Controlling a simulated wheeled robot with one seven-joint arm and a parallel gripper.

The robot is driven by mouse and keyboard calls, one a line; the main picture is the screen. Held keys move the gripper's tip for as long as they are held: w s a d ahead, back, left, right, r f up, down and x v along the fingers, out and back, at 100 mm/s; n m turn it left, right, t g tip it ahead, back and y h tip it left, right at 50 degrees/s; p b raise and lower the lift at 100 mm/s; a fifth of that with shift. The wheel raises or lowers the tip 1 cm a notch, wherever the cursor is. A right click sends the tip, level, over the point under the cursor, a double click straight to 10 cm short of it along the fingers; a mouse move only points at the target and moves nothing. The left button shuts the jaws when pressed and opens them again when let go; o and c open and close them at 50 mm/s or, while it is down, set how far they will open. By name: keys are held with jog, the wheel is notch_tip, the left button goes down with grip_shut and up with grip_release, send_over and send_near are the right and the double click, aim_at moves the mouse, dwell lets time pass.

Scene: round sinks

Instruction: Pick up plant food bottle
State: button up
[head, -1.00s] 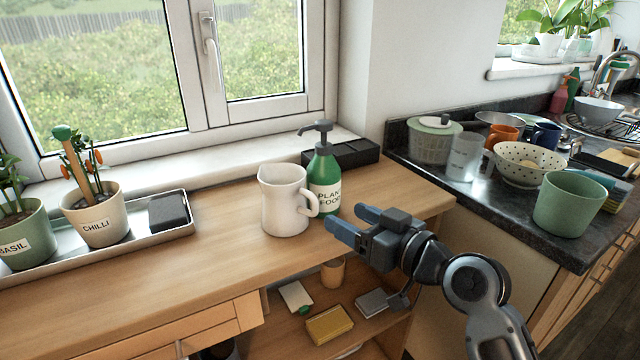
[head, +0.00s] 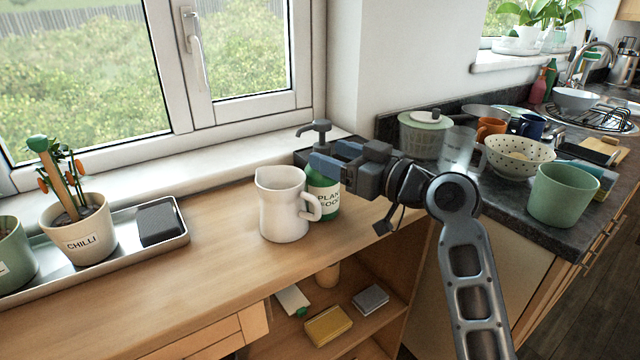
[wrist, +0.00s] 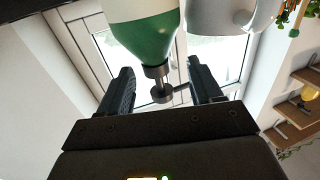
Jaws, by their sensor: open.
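The plant food bottle (head: 325,201) is green with a white label and a grey pump top. It stands upright on the wooden counter, just behind and right of the white jug (head: 283,205). My gripper (head: 326,158) is open at the height of the bottle's upper part and hides its shoulder in the head view. In the wrist view the picture is upside down; the bottle (wrist: 148,38) shows with its pump between my two open fingers (wrist: 160,88). The jug (wrist: 222,12) is close beside it.
The jug's handle is close to the bottle. A tray with potted plants (head: 175,236) is on the left. The dark worktop (head: 500,203) with dishes is on the right.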

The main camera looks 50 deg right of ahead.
aim_at(316, 143)
jog(key=w, duration=0.1)
jog(key=w+p, duration=0.1)
jog(key=w, duration=0.2)
jog(key=shift+w+d+r, duration=0.2)
jog(key=shift+d+r, duration=0.15)
jog(key=shift+w+f+p, duration=0.15)
jog(key=shift+w+p, duration=0.15)
jog(key=shift+w, duration=0.3)
jog(key=shift+c, duration=0.4)
grip_shut()
jog(key=shift+r, duration=0.2)
